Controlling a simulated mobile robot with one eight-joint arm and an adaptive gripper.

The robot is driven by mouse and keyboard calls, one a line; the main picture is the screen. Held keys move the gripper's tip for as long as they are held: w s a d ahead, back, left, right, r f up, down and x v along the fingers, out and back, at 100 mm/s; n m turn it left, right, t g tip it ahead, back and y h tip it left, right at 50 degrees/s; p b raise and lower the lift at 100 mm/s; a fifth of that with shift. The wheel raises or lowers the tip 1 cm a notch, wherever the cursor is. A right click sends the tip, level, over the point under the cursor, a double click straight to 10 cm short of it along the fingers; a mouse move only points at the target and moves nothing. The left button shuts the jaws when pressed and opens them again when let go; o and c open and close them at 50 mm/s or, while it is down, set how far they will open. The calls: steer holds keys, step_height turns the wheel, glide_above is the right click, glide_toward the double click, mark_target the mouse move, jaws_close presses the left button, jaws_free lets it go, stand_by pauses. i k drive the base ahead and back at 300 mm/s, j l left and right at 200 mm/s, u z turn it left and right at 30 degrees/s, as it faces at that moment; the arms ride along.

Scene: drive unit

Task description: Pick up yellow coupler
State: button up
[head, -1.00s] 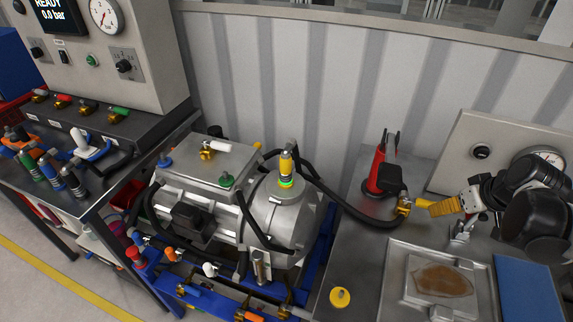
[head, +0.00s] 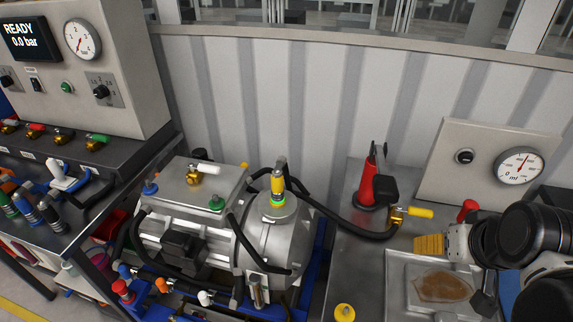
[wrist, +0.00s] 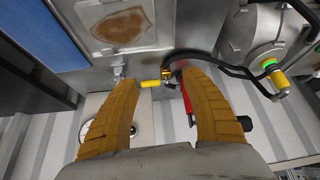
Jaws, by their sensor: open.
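The yellow coupler (head: 277,185) stands upright on the round silver end of the drive unit (head: 265,235), with a glowing green ring at its base. It also shows at the right in the wrist view (wrist: 279,79). My gripper (head: 430,244) is at the right of the head view, over the right-hand bench and well apart from the coupler. In the wrist view my gripper (wrist: 163,78) has its two ribbed yellow fingers spread wide. A yellow-handled brass valve (wrist: 152,83) shows between them, and I see nothing held.
A red tool (head: 367,188) and a black hose (head: 330,208) lie between the coupler and my gripper. A gauge panel (head: 450,150) stands behind the bench. A metal tray (head: 398,290) and a yellow knob (head: 344,312) are in front. Coloured valves line the unit's front.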

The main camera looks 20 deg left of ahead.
mark_target(277, 178)
steer(key=k+j, duration=0.1)
steer(key=j, duration=1.15)
steer(key=k+j, duration=0.15)
steer(key=j, duration=0.5)
